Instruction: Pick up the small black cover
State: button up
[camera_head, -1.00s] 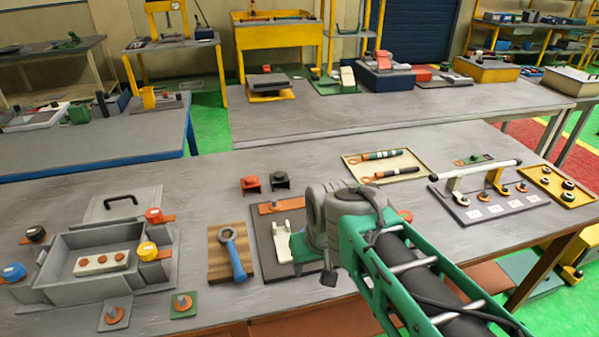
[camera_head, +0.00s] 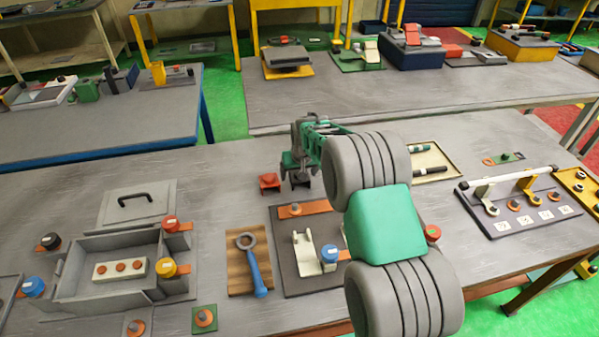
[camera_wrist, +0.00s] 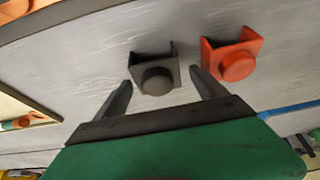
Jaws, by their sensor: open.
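The small black cover (camera_wrist: 155,76) is a dark U-shaped piece with a round knob, standing on the grey table. In the wrist view it sits just beyond and between the fingertips of my gripper (camera_wrist: 161,88), which is open and empty. A similar red cover (camera_wrist: 234,62) stands beside it, close to the outer side of one finger. In the head view my gripper (camera_head: 301,180) is over the black cover's place and mostly hides it. The red cover (camera_head: 270,182) shows just left of the gripper.
A dark plate (camera_head: 285,268) with a white bracket and a wooden board (camera_head: 238,275) with a blue wrench lie nearer. A beige tray (camera_head: 445,157) is right of the gripper. A grey box (camera_head: 75,285) stands at the left. The table behind the covers is clear.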

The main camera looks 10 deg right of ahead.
jog(key=shift+w+f, duration=0.15)
jog(key=shift+f, duration=0.25)
jog(key=shift+d, duration=0.1)
jog(key=shift+c, duration=0.4)
jog(key=c, duration=1.3)
